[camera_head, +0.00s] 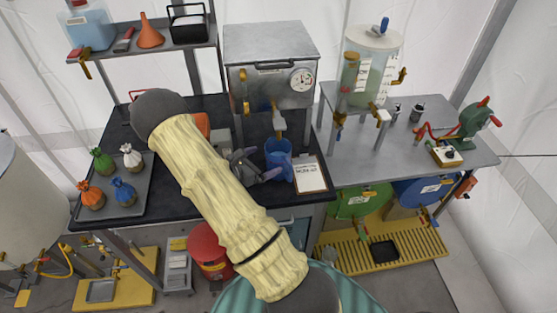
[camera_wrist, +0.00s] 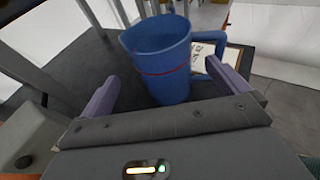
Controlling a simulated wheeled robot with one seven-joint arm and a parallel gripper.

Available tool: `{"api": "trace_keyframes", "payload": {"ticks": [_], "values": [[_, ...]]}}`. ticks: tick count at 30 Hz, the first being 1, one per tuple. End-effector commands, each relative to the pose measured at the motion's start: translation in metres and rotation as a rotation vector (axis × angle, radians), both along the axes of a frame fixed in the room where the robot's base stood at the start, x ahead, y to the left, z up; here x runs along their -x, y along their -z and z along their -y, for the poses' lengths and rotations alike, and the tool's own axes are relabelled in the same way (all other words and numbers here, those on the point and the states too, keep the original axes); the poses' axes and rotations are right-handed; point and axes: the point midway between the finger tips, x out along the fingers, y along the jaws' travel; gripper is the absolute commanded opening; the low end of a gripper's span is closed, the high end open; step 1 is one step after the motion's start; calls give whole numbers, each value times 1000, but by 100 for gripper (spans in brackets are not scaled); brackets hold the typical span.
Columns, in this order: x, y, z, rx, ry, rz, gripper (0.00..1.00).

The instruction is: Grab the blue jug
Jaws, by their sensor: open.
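The blue jug (camera_head: 279,160) stands upright on the black worktop, left of a clipboard and in front of the metal box with the gauge. My gripper (camera_head: 257,178) is just left of the jug, low over the worktop, partly hidden by my arm. In the wrist view the jug (camera_wrist: 160,58) stands ahead, with a red line around it and its handle to the right. My gripper (camera_wrist: 166,92) is open, its two purple-grey fingers spread to either side of the jug's lower part. I cannot tell whether either finger touches it.
The clipboard (camera_head: 310,174) lies right of the jug. The metal box (camera_head: 271,75) with gauge and taps stands behind. Several tied sacks sit on a tray (camera_head: 140,204) at the left. A grey table (camera_head: 450,145) with a clear tank (camera_head: 370,70) stands to the right.

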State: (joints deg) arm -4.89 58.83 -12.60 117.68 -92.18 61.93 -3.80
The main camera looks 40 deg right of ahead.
Motion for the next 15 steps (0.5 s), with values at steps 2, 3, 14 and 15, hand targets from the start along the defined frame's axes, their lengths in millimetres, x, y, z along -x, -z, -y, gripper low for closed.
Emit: {"api": "trace_keyframes", "payload": {"ticks": [2,3,14,15], "values": [[1,1,9,0,4,-1,100],[1,3,13,0,4,-1,100],[0,6,16,-1,2,-1,100],[1,6,18,-1,3,-1,100]]}}
